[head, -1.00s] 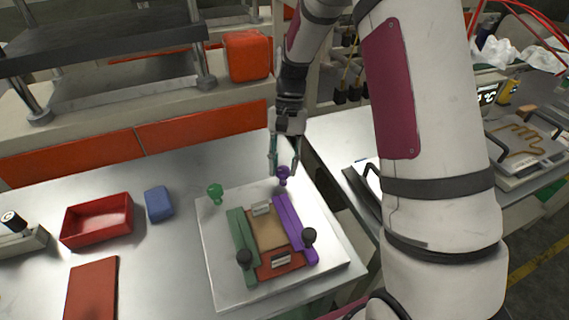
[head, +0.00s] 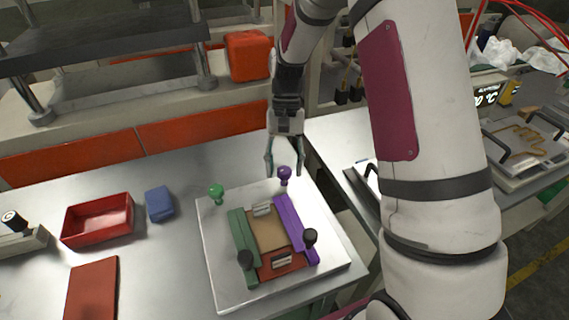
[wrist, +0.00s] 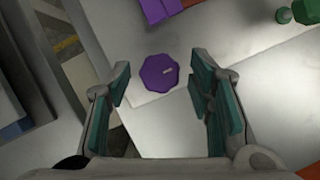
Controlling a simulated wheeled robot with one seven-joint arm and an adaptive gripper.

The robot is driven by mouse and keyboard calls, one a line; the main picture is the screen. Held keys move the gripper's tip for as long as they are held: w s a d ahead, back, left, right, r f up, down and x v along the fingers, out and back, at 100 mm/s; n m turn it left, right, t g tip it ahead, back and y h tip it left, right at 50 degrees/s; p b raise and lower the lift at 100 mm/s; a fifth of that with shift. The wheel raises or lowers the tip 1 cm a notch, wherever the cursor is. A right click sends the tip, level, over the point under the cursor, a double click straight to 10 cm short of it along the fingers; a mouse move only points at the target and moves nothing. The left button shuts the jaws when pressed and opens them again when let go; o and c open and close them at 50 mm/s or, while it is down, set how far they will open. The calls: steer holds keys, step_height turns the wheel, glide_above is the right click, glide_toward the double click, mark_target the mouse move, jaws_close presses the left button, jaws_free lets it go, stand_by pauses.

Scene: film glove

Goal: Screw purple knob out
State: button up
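The purple knob (head: 284,173) stands at the far right corner of the light metal plate (head: 213,252). In the wrist view the purple knob (wrist: 159,73) shows from above as a faceted round head with a small light mark. My gripper (head: 283,172) is open, with its fingers pointing down on either side of the knob in the head view. In the wrist view its teal-padded fingers (wrist: 165,100) are apart, with the knob between them and slightly ahead. No contact shows. I cannot tell the exact height of the fingertips against the knob.
A green knob (head: 216,191) stands at the plate's far left corner. Purple (head: 290,215) and green (head: 238,228) bars flank a brown and red centre with two black knobs. A red tray (head: 97,220) and blue block (head: 159,204) lie left. The table edge is close right of the plate.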

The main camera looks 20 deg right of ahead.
steer(key=v, duration=1.2)
stand_by(0.4)
steer(key=s+a+r+n+t+h, duration=0.15)
steer(key=s+r+t, duration=0.25)
steer(key=s+r, duration=0.75)
steer(key=s+f+n+t, duration=0.2)
steer(key=s+n+t, duration=0.1)
steer(key=s, duration=1.3)
steer(key=shift+s+t, duration=0.25)
steer(key=shift+t, duration=0.45)
